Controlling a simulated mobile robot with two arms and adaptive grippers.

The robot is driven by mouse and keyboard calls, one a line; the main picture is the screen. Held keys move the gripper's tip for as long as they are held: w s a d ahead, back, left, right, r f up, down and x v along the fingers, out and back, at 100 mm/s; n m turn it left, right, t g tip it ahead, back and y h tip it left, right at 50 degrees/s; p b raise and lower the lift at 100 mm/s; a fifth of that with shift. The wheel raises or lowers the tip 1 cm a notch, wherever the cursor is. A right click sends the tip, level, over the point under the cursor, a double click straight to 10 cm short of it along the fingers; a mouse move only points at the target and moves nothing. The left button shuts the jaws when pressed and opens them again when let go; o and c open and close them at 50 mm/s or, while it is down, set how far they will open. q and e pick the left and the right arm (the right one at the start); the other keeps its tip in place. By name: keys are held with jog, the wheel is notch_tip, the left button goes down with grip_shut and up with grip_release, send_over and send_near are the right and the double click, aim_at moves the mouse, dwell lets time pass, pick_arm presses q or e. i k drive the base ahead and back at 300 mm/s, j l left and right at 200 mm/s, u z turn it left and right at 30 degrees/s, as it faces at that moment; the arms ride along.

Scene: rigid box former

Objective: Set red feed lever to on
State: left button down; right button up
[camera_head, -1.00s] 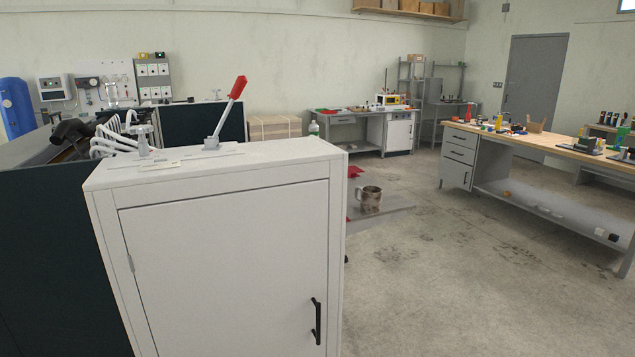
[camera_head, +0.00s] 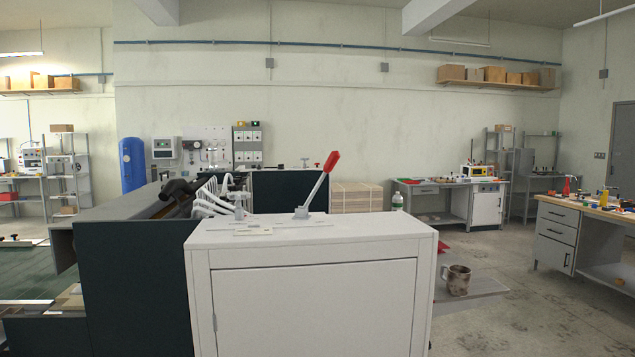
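The red feed lever (camera_head: 331,161) is a grey metal shaft with a red grip. It rises from a small base on top of a white cabinet (camera_head: 310,312) and tilts up to the right. A flat plate or label (camera_head: 252,231) lies on the cabinet top left of the lever base; any markings are too small to read. Neither of my grippers shows in the head view.
White hoses and a valve handle (camera_head: 239,200) stand left of the lever. The dark machine body (camera_head: 130,285) adjoins the cabinet on the left. A mug (camera_head: 458,281) sits on a low grey shelf at right. Open floor lies beyond, with workbenches farther back.

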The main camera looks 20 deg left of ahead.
aim_at(335, 157)
jog(key=i+l+u, duration=0.1)
jog(key=u, duration=0.3)
jog(key=i+l+u, duration=0.15)
jog(key=u, duration=0.25)
jog(key=i+l+u, duration=0.15)
jog(key=u, duration=0.3)
